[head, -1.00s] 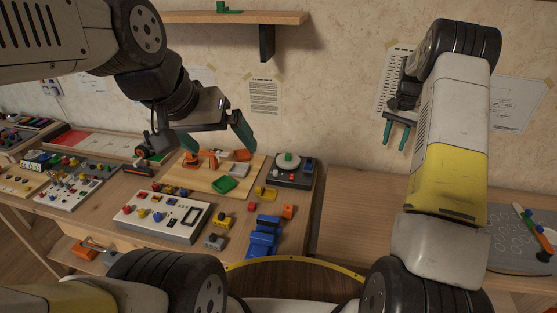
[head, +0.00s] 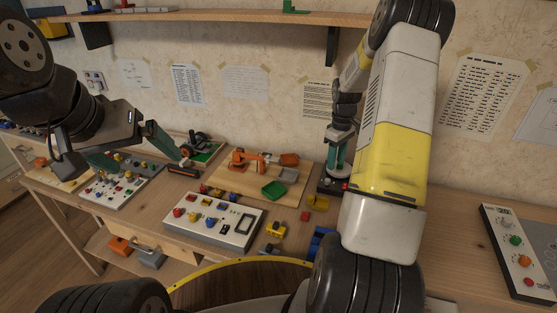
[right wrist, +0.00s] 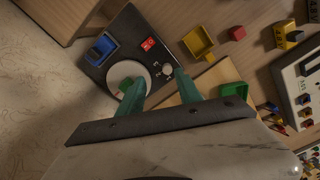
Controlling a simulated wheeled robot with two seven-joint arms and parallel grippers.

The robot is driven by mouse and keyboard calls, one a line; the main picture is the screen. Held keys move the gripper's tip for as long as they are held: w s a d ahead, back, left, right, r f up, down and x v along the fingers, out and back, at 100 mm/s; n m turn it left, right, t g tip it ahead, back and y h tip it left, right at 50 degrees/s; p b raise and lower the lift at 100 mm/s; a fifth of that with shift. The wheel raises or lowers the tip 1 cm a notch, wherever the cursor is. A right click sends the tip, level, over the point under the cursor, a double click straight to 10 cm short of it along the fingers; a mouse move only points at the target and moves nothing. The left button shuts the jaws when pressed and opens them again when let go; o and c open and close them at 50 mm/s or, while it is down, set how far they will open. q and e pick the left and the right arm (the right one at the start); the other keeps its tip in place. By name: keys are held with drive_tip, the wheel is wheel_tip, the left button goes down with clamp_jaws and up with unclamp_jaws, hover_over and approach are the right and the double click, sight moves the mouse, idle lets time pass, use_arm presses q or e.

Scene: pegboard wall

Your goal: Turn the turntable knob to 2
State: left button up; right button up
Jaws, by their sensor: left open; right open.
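The turntable is a dark box that shows in the right wrist view (right wrist: 118,42), with a white disc (right wrist: 121,70) carrying a green piece. A small pale knob (right wrist: 168,70) with white marks around it sits beside the disc; its setting is too small to read. My right gripper (right wrist: 160,88) is open, its green fingers over the turntable, one overlapping the disc and one beyond the knob. In the head view my right gripper (head: 338,155) points down at the turntable (head: 327,187), which my right arm mostly hides. My left gripper (head: 150,163) is open and empty above the table's left part.
A red switch (right wrist: 148,44) and a blue block (right wrist: 101,47) are on the turntable box. A yellow tray (right wrist: 198,43) and a green tray (head: 274,189) lie nearby. A white control panel (head: 213,220) stands in front. A shelf (head: 220,15) runs above.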

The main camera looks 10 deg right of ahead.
sight(328, 180)
drive_tip(key=shift+w+a+f+n, duration=0.1)
drive_tip(key=shift+a+f+n, duration=0.15)
drive_tip(key=shift+a, duration=0.2)
drive_tip(key=shift+w+a+f+n, duration=0.1)
drive_tip(key=shift+a+f+n, duration=0.15)
drive_tip(key=shift+a, duration=0.2)
wheel_tip(328, 180, down, 7)
clamp_jaws()
